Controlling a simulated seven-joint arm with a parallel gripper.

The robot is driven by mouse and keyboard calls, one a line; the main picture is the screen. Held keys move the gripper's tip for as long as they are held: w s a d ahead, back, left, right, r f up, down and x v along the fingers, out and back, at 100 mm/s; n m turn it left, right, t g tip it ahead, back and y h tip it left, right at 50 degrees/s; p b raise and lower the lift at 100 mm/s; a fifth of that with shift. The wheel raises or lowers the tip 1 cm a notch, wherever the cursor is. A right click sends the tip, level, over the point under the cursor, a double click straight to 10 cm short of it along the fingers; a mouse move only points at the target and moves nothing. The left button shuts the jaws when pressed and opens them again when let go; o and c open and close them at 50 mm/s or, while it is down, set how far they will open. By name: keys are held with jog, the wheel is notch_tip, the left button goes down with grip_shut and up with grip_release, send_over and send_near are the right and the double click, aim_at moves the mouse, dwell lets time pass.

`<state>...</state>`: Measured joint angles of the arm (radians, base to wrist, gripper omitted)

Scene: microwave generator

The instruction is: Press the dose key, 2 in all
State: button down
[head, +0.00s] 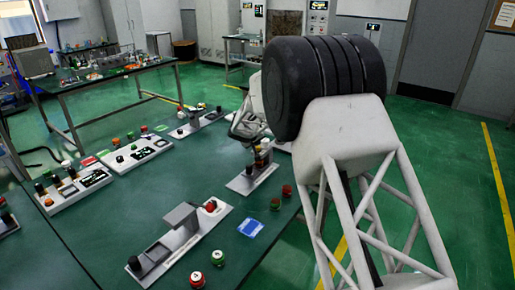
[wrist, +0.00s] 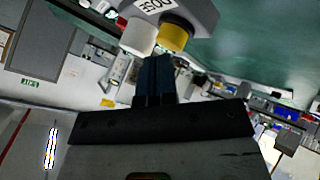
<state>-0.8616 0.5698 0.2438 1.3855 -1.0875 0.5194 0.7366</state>
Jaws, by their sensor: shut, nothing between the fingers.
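In the wrist view, a grey housing (wrist: 195,12) carries a label reading DOSE. In the head view, my gripper (head: 246,128) is partly hidden behind my arm, above a small station (head: 252,178) on the green table (head: 140,210).
Other stations stand on the table: a grey-hooded one (head: 182,215) in front, a white panel (head: 136,153) with knobs and one (head: 200,122) behind. Red and green jars (head: 281,192) and a blue pad (head: 250,228) lie near the right edge.

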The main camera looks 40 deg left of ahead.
aim_at(256, 147)
jog(key=shift+f, duration=0.45)
dwell(0.7)
jog(key=shift+r, duration=1)
jog(key=shift+r, duration=0.1)
jog(key=shift+r, duration=2.4)
jog(key=shift+r, duration=0.1)
dwell(1.0)
notch_tip(256, 147, up, 4)
jog(key=shift+f, duration=0.15)
jog(key=shift+f, duration=0.15)
dwell(0.4)
